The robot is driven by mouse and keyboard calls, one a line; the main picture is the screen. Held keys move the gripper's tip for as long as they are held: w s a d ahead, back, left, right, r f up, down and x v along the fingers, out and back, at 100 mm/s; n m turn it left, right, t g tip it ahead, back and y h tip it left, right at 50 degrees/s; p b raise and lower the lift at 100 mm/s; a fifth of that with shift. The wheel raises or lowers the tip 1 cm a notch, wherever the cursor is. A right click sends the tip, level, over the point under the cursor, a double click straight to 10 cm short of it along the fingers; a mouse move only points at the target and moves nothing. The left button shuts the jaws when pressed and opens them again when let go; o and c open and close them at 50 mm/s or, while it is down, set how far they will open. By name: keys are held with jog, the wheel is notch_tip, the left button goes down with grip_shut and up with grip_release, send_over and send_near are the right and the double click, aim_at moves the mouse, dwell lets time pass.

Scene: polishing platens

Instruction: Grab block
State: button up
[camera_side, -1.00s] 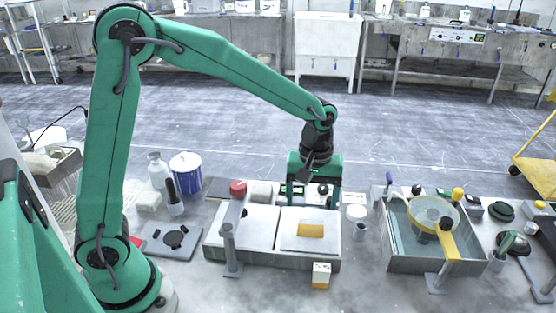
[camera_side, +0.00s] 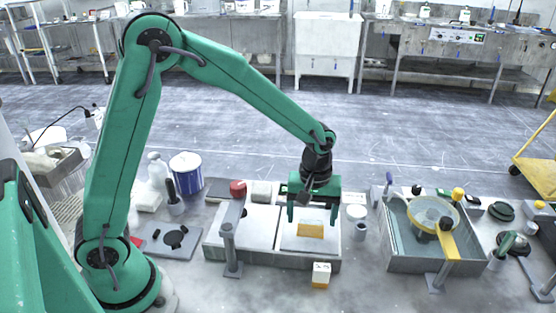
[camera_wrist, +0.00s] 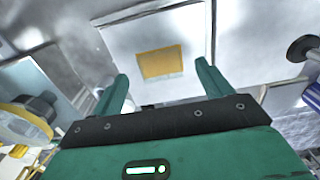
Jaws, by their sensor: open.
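A yellow-orange block (camera_side: 310,231) lies on a pale square plate (camera_side: 290,243) on the right half of the grey bench unit. The block also shows in the wrist view (camera_wrist: 160,63), beyond my fingertips and roughly centred between them. My gripper (camera_side: 313,216) is open and empty, its fingers pointing down just behind and above the block. The wrist view shows both green fingers of my gripper (camera_wrist: 162,72) apart, with nothing between them. I see no contact with the block.
A small white-and-yellow box (camera_side: 321,274) sits in front of the unit. A grey basin (camera_side: 395,262) with a round yellowish pan (camera_side: 433,207) is to the right. A blue-and-white tin (camera_side: 186,172) stands back left.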

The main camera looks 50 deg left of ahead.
jog(key=shift+f, duration=1.3)
jog(key=c, duration=1.1)
jog(key=shift+r, duration=0.15)
jog(key=shift+r, duration=0.55)
jog(key=r, duration=0.3)
jog(key=shift+s+d+r, duration=0.1)
jog(key=shift+s+d, duration=0.15)
jog(key=shift+d, duration=0.05)
jog(key=s+d+r, duration=0.4)
jog(key=s+d, duration=0.1)
jog(key=s+d+r, duration=0.2)
jog(key=d, duration=0.1)
jog(key=shift+s+r, duration=0.2)
